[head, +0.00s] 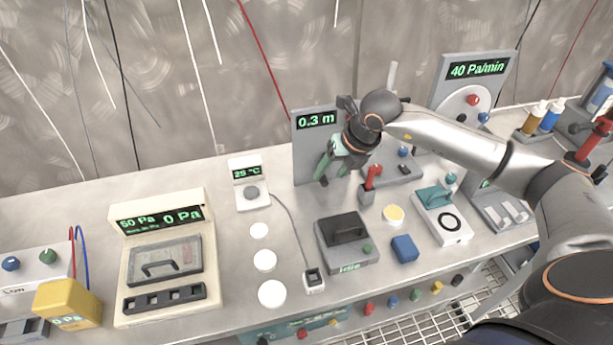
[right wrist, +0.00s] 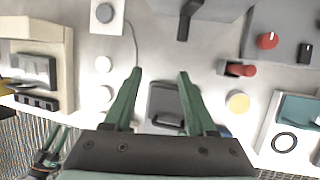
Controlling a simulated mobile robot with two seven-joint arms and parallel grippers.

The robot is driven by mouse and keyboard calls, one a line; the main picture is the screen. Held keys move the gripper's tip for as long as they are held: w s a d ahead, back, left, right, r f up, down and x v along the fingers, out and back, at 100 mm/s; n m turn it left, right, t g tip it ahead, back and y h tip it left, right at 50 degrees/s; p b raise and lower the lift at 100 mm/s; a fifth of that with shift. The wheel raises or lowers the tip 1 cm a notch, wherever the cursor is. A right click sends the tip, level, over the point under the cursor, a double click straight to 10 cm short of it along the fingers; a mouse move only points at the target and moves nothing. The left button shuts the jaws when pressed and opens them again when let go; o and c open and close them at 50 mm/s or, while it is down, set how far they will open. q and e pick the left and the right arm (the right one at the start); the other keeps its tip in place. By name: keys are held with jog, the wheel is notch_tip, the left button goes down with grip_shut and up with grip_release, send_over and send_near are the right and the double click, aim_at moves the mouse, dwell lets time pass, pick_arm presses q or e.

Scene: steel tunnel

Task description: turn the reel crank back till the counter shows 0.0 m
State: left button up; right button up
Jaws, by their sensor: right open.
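The counter (head: 317,120) on a grey upright panel (head: 305,160) reads 0.3 m. My right gripper (head: 335,165) is in front of this panel, its green fingers pointing down and hiding part of it. In the right wrist view the right gripper (right wrist: 156,72) is open, with nothing between its fingertips. A dark bar (right wrist: 184,27) hangs from a grey part at the top of that view, beyond the fingertips; I cannot tell if it is the reel crank. The crank is not clear in the head view. My left gripper (right wrist: 55,145) seems to show small at lower left.
A red-handled tool (head: 371,175) stands in a grey holder right of the right gripper. A dark grey box (head: 347,240), a blue block (head: 405,248) and a teal-handled device (head: 440,213) are nearer the front. A 40 Pa/min panel (head: 478,70) stands behind on the right.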

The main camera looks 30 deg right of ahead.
aim_at(325, 182)
jog(key=shift+h, duration=0.7)
jog(key=w+d+f, duration=0.1)
jog(key=w+f, duration=0.1)
jog(key=f, duration=0.1)
jog(key=w+d+f, duration=0.1)
jog(key=w+f, duration=0.1)
jog(key=f, duration=0.1)
jog(key=w+d+f+p, duration=0.1)
jog(key=w+f, duration=0.1)
jog(key=f, duration=0.2)
jog(key=shift+a, duration=0.1)
grip_shut()
